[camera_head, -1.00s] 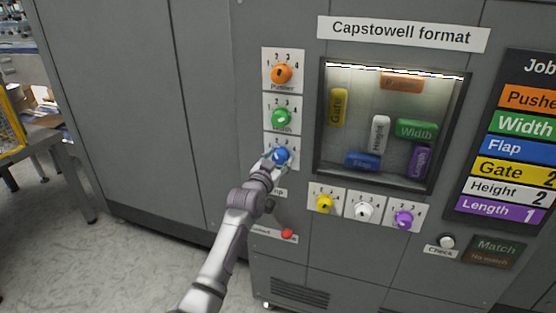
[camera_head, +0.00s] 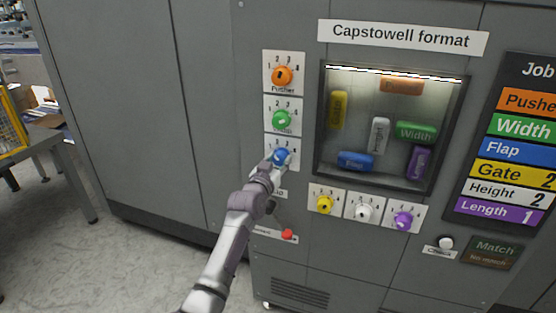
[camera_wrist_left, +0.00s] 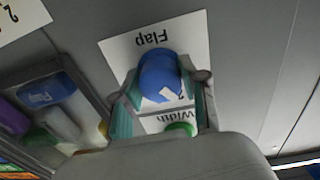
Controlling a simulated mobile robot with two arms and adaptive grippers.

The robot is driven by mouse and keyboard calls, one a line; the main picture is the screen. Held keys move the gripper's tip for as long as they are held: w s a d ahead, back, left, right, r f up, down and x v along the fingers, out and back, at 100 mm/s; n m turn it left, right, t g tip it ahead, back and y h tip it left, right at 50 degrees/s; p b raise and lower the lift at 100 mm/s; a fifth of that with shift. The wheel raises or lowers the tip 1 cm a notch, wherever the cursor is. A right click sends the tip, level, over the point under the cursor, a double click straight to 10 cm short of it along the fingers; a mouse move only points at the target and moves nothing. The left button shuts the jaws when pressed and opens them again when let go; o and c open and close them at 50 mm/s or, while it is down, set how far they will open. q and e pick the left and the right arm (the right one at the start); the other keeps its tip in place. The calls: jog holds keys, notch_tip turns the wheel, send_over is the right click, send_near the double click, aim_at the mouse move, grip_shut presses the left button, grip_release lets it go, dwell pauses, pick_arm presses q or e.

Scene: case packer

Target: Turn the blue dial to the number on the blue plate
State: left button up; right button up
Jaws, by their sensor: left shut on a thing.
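The blue dial (camera_head: 281,156) is the lowest of the column of dials left of the window. In the left wrist view the blue dial (camera_wrist_left: 160,76) is large, with a white pointer mark, on a white card reading "Flap" (camera_wrist_left: 150,41). My left gripper (camera_head: 275,163) is shut on it, one finger on each side. The fingers and hand hide much of the dial's number scale. The blue "Flap" plate (camera_head: 518,149) is on the job board at right; its number is cut off by the picture edge.
An orange dial (camera_head: 282,76) and a green dial (camera_head: 282,119) sit above. Yellow (camera_head: 325,204), white (camera_head: 365,210) and purple (camera_head: 403,220) dials line the window's lower edge. The window holds coloured blocks, including blue "Flap" (camera_head: 356,161).

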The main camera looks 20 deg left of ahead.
pick_arm(q)
jog(key=n, duration=0.2)
jog(key=n+p, duration=0.1)
jog(key=n, duration=0.2)
jog(key=shift+r, duration=0.4)
jog(key=shift+w, duration=0.1)
jog(key=o, duration=1)
jog(key=shift+c, duration=0.2)
jog(key=shift+o, duration=0.9)
jog(key=shift+w+f, duration=0.1)
jog(key=shift+d+f, duration=0.1)
jog(key=shift+f, duration=0.1)
jog(key=shift+s+f, duration=0.15)
jog(key=shift+s, duration=0.25)
jog(key=s, duration=1.1)
jog(key=shift+a, duration=0.35)
